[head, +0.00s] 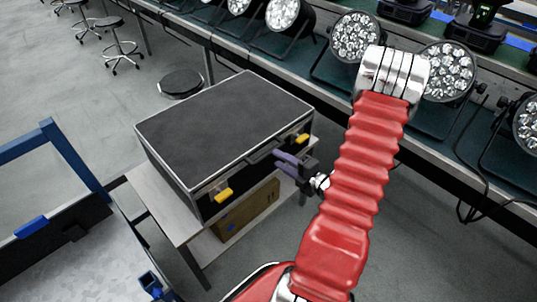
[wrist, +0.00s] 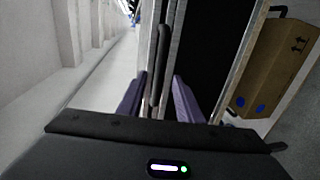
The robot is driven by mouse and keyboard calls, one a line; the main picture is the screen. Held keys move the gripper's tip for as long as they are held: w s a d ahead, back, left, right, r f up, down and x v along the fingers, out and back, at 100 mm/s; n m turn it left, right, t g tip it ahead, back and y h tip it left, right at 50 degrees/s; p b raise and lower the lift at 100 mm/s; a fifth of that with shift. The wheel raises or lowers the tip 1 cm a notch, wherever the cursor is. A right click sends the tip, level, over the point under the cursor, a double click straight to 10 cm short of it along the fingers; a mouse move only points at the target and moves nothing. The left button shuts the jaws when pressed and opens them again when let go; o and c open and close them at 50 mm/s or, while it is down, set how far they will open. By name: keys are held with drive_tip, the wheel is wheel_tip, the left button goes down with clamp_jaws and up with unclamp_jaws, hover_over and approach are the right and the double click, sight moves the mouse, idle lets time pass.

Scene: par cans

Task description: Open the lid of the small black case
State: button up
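The small black case (head: 225,120) with silver edges stands on a light table, and its lid is shut. Two yellow latches show on its front, one at the left (head: 222,195) and one at the right (head: 301,139). My gripper (head: 283,158) has purple fingers and is at the case's front face, between the latches. In the wrist view my gripper (wrist: 157,85) has its fingers apart, with a dark bar (wrist: 160,65), perhaps the case's handle, in line with the gap. I cannot tell whether they touch it. The case fills the middle of the wrist view, seen sideways.
A cardboard box (head: 245,212) sits on the shelf below the case; it also shows in the wrist view (wrist: 275,62). A long bench with par cans (head: 355,36) runs behind. A blue-framed cart (head: 75,160) stands at left. Stools (head: 118,42) stand at the back left.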

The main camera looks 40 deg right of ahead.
sight(269, 152)
drive_tip(key=shift+w+a+f, duration=0.1)
drive_tip(key=shift+w+f, duration=0.1)
drive_tip(key=shift+w, duration=0.85)
drive_tip(key=shift+w+d+f, duration=0.1)
drive_tip(key=shift+w+f, duration=0.1)
drive_tip(key=shift+w, duration=0.85)
drive_tip(key=shift+w+a+f, duration=0.1)
drive_tip(key=shift+w+f, duration=0.1)
drive_tip(key=shift+w, duration=0.85)
drive_tip(key=shift+c, duration=0.2)
clamp_jaws()
drive_tip(key=shift+a+f, duration=0.1)
drive_tip(key=shift+a, duration=0.15)
drive_tip(key=shift+d, duration=0.25)
